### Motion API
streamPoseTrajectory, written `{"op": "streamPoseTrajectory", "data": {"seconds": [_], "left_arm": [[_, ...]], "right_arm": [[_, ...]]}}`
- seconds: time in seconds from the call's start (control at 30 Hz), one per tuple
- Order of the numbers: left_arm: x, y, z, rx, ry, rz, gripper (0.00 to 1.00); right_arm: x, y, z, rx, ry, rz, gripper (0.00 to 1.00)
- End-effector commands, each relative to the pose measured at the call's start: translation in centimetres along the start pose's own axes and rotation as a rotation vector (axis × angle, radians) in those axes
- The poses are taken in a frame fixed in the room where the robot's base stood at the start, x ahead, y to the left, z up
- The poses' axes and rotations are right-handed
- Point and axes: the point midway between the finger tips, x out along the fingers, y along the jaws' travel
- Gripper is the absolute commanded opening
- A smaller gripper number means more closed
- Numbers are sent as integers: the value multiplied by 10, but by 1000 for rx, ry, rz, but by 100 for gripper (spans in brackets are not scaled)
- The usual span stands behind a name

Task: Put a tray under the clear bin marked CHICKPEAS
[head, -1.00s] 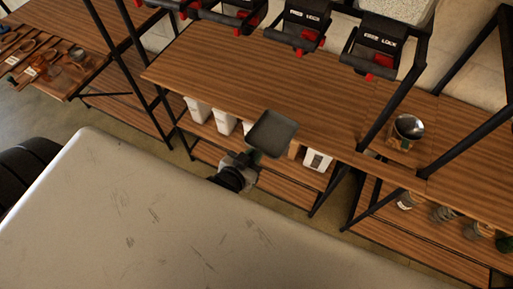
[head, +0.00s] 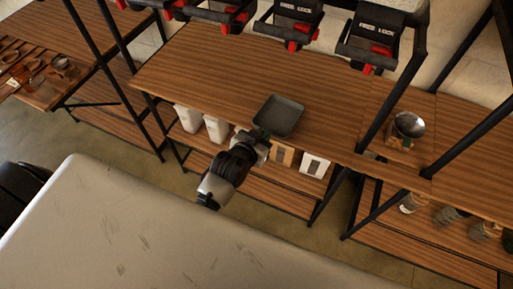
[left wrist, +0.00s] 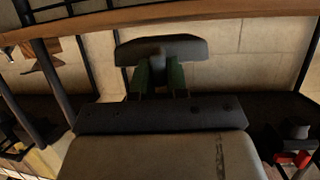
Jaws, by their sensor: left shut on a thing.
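A dark grey square tray (head: 278,115) is over the near edge of the wooden shelf. My left gripper (head: 262,136) comes from the front and is shut on the tray's near edge. In the left wrist view the green fingers (left wrist: 160,76) meet the dark tray (left wrist: 160,48). I cannot tell whether the tray touches the shelf. Dispensers with black bases and red levers (head: 370,42) hang along the top of the head view. Their bins are mostly cut off, and no CHICKPEAS mark is readable. My right gripper is out of view.
The wooden shelf (head: 210,70) is bare under the dispensers. Black posts (head: 388,90) stand to its right and left. A metal bowl (head: 408,125) stands at the right. White containers (head: 187,118) and a labelled box (head: 315,165) sit on the lower shelf.

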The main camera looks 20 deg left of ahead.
Motion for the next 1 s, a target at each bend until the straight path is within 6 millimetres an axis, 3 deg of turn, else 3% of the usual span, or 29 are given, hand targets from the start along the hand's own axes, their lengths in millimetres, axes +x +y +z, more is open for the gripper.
{"op": "streamPoseTrajectory", "data": {"seconds": [0.3,0.5,1.0], "left_arm": [[39,-4,-8,-1,5,0,0],[58,-6,-10,-1,2,0,0],[70,-7,-11,-1,1,0,0]], "right_arm": [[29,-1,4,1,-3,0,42],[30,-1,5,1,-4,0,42],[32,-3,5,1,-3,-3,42]]}}
